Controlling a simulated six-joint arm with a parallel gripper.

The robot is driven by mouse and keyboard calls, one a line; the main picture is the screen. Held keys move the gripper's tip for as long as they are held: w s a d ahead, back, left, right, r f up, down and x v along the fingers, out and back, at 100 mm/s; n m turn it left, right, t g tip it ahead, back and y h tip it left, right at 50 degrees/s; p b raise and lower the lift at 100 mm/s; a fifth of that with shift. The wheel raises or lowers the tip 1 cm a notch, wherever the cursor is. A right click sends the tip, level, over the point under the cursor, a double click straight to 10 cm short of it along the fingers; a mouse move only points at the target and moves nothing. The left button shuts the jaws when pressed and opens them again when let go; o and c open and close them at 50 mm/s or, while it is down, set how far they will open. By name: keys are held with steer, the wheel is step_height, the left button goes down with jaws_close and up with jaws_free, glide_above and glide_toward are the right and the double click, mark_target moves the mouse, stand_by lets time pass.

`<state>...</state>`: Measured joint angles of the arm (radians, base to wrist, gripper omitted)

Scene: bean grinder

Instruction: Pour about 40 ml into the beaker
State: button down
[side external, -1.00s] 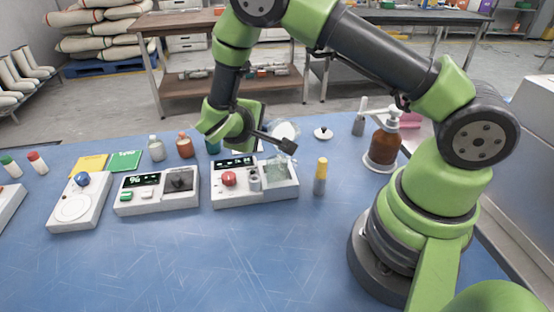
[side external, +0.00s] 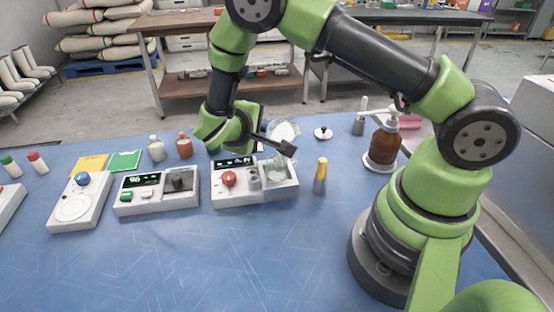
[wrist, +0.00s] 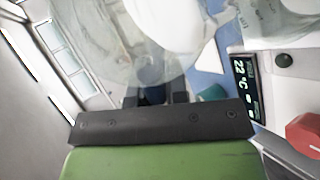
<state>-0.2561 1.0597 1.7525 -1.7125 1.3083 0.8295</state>
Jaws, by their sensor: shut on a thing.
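My gripper (wrist: 155,98) is shut on a clear glass vessel (wrist: 110,40), which fills the upper left of the wrist view. In the side view the vessel (side external: 284,132) is held behind and above a clear beaker (side external: 277,169). It looks tilted, but its mouth and any stream are hard to make out. The beaker stands on the right part of a white device (side external: 238,200) with a red knob (side external: 229,179). Part of a clear glass, likely the beaker (wrist: 275,18), shows at the wrist view's top right. The device's display (wrist: 241,75) seems to read about 22.
A yellow-topped grey cylinder (side external: 320,178) stands right of the device, and a brown pump bottle (side external: 383,146) farther right. A second white device (side external: 157,201) and small bottles (side external: 185,147) are to the left. The front of the blue table (side external: 200,260) is clear.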

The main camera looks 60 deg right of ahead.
steer(key=shift+h, duration=0.3)
steer(key=shift+d, duration=0.1)
steer(key=shift+d+f+h, duration=0.2)
steer(key=shift+d+h, duration=0.2)
steer(key=shift+d, duration=0.15)
steer(key=shift+w+d+f+h, duration=0.1)
steer(key=shift+d+f+h, duration=0.1)
steer(key=shift+h, duration=0.1)
stand_by(0.3)
steer(key=shift+d+r+y, duration=0.15)
steer(key=shift+r+y, duration=0.4)
steer(key=shift+y, duration=0.05)
steer(key=shift+f+y, duration=0.35)
steer(key=shift+y, duration=0.65)
